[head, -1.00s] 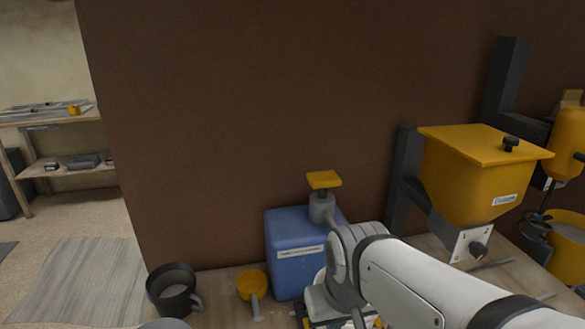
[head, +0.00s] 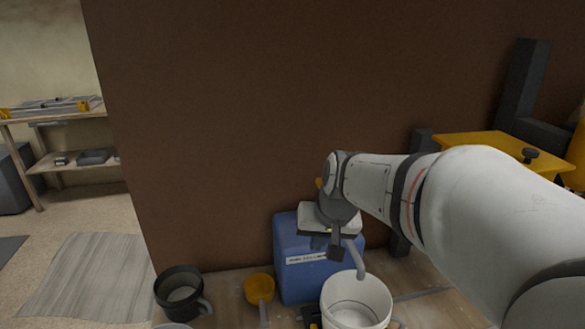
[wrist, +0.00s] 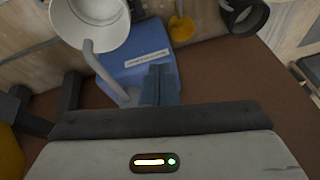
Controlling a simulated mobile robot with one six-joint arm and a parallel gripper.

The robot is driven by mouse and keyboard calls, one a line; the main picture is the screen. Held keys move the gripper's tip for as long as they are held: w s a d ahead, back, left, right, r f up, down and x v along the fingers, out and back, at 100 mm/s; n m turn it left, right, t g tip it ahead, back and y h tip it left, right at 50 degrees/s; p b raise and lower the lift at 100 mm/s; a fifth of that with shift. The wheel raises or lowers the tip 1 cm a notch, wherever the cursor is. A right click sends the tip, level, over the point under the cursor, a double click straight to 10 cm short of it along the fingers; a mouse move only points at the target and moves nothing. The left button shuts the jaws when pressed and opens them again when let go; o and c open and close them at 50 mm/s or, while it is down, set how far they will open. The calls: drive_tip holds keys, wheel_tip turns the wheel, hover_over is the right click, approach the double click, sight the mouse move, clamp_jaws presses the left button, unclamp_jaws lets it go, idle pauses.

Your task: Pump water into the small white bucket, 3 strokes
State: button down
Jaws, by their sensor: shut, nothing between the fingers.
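The small white bucket (head: 368,319) stands on the wooden surface in front of the blue canister (head: 292,243). A grey curved spout (head: 358,262) comes down from the pump to above the bucket. The wrist view shows the bucket (wrist: 118,38), the spout (wrist: 103,74) and the canister (wrist: 147,45) too. My gripper (head: 335,252) is shut and empty, over the top of the canister; its fingers also show in the wrist view (wrist: 160,84). The yellow pump head (head: 320,184) is almost wholly hidden behind my wrist. I cannot tell whether the gripper touches it, or how much water is in the bucket.
A dark mug (head: 163,284) and a yellow scoop (head: 259,289) are left of the canister. A yellow hopper (head: 480,147) on dark posts stands at the right. A brown wall (head: 220,130) rises close behind. Shelving (head: 60,117) is far left.

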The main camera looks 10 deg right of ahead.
drive_tip(key=w+d+r+m+t+p, duration=0.1)
drive_tip(key=w+d, duration=0.3)
drive_tip(key=w, duration=0.6)
drive_tip(key=w+d+r+m+t+p, duration=0.2)
drive_tip(key=w+d, duration=0.3)
drive_tip(key=w, duration=0.5)
drive_tip(key=w+d+r+m+t+p, duration=0.2)
drive_tip(key=w+d+r, duration=0.2)
drive_tip(key=w, duration=0.6)
drive_tip(key=shift+w+d+m, duration=0.3)
drive_tip(key=shift+d+m, duration=0.1)
drive_tip(key=shift+d, duration=0.3)
drive_tip(key=shift+f, duration=0.1)
wheel_tip(320, 180, down, 8)
drive_tip(key=b, duration=0.6)
drive_tip(key=shift+f+b, duration=0.3)
drive_tip(key=shift+b, duration=0.15)
drive_tip(key=shift+f, duration=0.15)
drive_tip(key=shift+f+b, duration=0.25)
drive_tip(key=shift+b, duration=0.3)
